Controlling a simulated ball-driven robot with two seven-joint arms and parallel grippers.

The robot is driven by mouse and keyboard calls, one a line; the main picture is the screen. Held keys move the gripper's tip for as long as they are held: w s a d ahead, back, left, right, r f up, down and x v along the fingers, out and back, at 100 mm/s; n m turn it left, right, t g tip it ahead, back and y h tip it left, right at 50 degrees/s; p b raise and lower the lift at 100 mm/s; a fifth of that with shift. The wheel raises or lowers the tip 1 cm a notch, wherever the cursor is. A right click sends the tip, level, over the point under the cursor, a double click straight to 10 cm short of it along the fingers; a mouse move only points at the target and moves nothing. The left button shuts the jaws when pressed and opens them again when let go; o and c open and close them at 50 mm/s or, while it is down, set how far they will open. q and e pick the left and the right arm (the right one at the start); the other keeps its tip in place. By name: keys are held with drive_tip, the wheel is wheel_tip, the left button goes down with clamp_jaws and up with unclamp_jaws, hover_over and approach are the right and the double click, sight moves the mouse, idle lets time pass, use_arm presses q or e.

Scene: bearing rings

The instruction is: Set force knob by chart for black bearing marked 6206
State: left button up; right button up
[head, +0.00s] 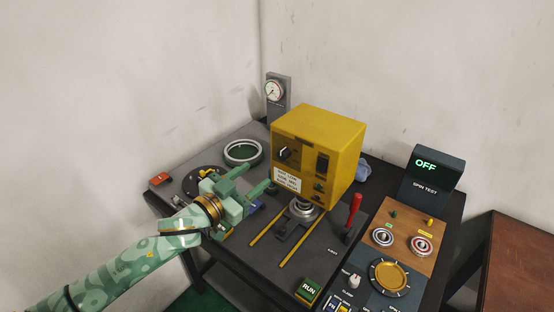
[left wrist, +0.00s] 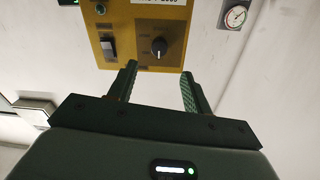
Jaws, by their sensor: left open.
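The force knob (head: 284,153) is a small dark dial on the front of a yellow press head (head: 345,155). In the left wrist view the black knob (left wrist: 158,46) sits just beyond my fingertips, roughly centred between them. A white chart label (head: 287,180) is below the knob; its print is too small to read. A bearing ring (head: 302,208) sits under the press head; no marking is legible. My left gripper (head: 262,179) is open and empty in front of the panel, apart from the knob. My right gripper is not in view.
A rocker switch (head: 322,164) sits beside the knob. A red-handled lever (head: 353,211) stands right of the press. A round gauge (head: 273,92) stands behind. Yellow rails (head: 268,226), a RUN button (head: 308,290) and the spin test display (head: 432,170) occupy the bench.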

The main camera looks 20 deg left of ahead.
sight(280, 156)
use_arm(q)
drive_tip(key=b+x, duration=0.1)
drive_tip(key=x, duration=0.8)
drive_tip(key=shift+w+d, duration=0.15)
drive_tip(key=shift+w, duration=0.1)
drive_tip(key=shift+c, duration=0.3)
drive_tip(key=c, duration=0.9)
